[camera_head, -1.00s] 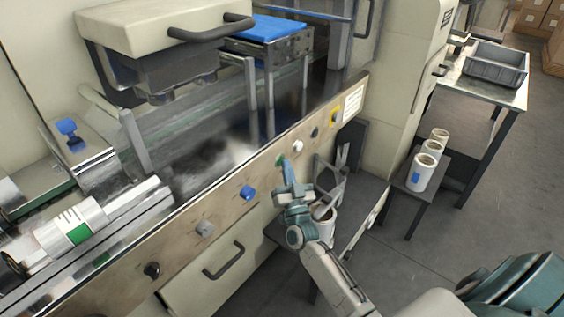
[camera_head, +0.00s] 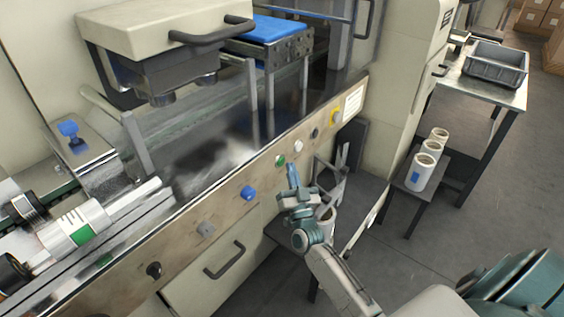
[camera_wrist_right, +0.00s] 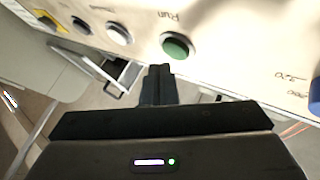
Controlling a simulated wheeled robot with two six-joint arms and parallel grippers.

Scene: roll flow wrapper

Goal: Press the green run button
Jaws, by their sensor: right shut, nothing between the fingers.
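The green run button (camera_head: 280,160) sits on the machine's slanted front panel (camera_head: 223,203) in the head view. In the right wrist view the green button (camera_wrist_right: 177,46) is round, with the label "Run" beside it. My right gripper (camera_head: 292,172) is shut and empty, just in front of and a little to the right of the button in the head view. In the right wrist view its shut fingertips (camera_wrist_right: 158,72) are close to the button, with a visible gap between them. My left gripper is not in view.
Along the panel are a white button (camera_head: 298,146), a yellow-backed knob (camera_head: 335,117), a blue knob (camera_head: 248,193), a grey knob (camera_head: 205,229) and a black knob (camera_head: 153,270). A drawer handle (camera_head: 224,261) sits below. White rolls (camera_head: 421,172) stand on a low shelf at right.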

